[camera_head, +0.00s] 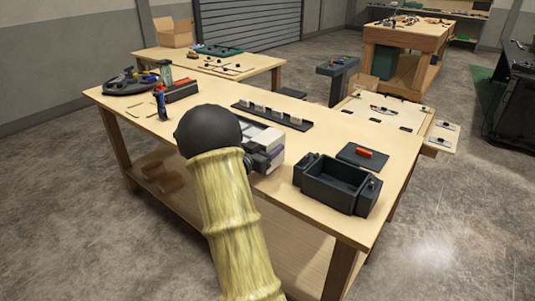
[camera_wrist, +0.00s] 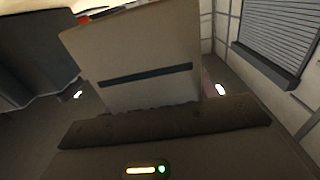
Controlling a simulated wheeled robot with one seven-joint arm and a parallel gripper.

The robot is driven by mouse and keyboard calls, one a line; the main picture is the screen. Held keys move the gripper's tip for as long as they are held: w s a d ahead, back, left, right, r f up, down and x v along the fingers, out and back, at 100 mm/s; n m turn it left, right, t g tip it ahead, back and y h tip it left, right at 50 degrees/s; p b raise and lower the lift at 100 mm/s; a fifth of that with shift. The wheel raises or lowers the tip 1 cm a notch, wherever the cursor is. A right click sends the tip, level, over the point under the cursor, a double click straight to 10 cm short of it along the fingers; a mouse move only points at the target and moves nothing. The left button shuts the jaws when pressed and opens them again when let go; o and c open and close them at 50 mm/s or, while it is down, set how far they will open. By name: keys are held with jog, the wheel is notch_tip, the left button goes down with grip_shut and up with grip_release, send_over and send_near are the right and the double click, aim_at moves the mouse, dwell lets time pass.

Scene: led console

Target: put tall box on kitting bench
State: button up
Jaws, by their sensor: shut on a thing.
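The tall box looks like the pale box (camera_head: 270,147) beside my gripper in the head view, partly hidden behind my arm. In the wrist view a pale box face (camera_wrist: 145,85) with a dark stripe stands right at the jaws. My gripper (camera_head: 262,160) is shut on this box; the dark jaw edge also shows in the wrist view (camera_wrist: 165,122). The box appears over the front part of the near wooden bench (camera_head: 318,133); I cannot tell whether it touches the top. Nothing readable marks which bench is the kitting bench.
On the near bench, a black bin (camera_head: 335,184), a dark plate with a red handle (camera_head: 362,156) and a black strip rack (camera_head: 272,115) lie around the box. Tools crowd its left end. Another bench (camera_head: 257,65) with a cardboard box (camera_head: 174,32) stands behind left.

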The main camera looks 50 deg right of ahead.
notch_tip(320, 180, down, 2)
jog(key=shift+f, duration=0.2)
jog(key=o, duration=1.2)
jog(key=shift+c, duration=0.2)
jog(key=shift+w+a, duration=0.15)
jog(key=shift+a, duration=0.45)
jog(key=s+a, duration=0.1)
jog(key=a, duration=0.9)
jog(key=shift+s+a, duration=0.15)
jog(key=shift+a, duration=0.25)
